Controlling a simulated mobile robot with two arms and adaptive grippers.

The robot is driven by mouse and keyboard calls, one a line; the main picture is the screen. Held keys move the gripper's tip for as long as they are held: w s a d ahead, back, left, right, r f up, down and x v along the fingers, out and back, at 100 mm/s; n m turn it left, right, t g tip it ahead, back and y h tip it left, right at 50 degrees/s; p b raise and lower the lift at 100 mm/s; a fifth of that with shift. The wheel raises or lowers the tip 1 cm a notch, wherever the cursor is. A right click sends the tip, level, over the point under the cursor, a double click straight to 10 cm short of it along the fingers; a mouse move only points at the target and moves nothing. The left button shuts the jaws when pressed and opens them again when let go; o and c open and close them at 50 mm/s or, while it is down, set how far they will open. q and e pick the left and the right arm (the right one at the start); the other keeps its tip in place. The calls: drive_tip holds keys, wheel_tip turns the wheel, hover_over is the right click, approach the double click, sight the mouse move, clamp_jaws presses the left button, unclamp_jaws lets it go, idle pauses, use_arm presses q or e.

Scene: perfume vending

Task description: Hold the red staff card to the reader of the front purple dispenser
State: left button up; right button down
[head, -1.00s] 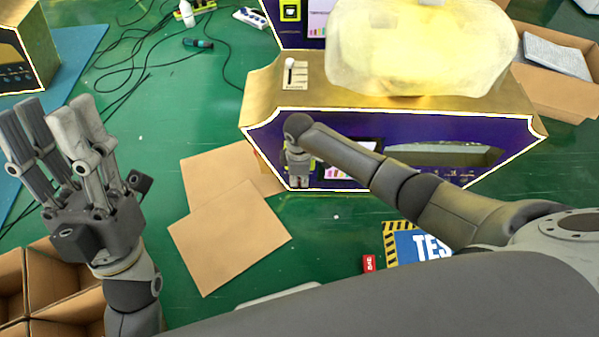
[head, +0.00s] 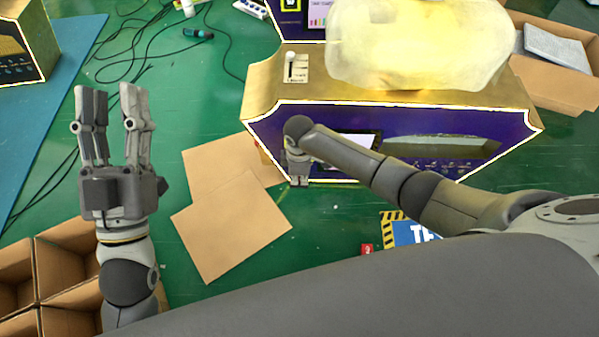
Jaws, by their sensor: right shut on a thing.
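The front purple dispenser (head: 420,122) stands right of centre, with a gold top and purple face. Its lit screen shows partly behind my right arm. My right gripper (head: 299,178) is at the left part of this face, pointing down and away, and looks shut. The red staff card cannot be made out in it; the gripper and wrist hide what it holds. The reader is also hidden behind my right wrist, so I cannot tell whether anything touches it. My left gripper (head: 104,98) is open and empty above the green floor at the left.
A divided box (head: 65,275) is at lower left. A blue sign (head: 412,234) and small red item (head: 367,249) lie nearer me. Cables are behind.

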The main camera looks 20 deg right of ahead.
use_arm(q)
wheel_tip(320, 180, down, 18)
drive_tip(key=a+g+y+p, duration=0.2)
drive_tip(key=g+y+p, duration=0.1)
drive_tip(key=g, duration=0.8)
drive_tip(key=shift+w+a+n+y+p, duration=0.15)
drive_tip(key=shift+a+n+y+p, duration=0.15)
drive_tip(key=shift+p, duration=0.25)
use_arm(e)
drive_tip(key=shift+s+a, duration=0.25)
drive_tip(key=shift+s, duration=0.5)
drive_tip(key=shift+s+a, duration=0.3)
drive_tip(key=shift+s, duration=0.5)
drive_tip(key=shift+s+a, duration=0.25)
drive_tip(key=shift+s, duration=0.5)
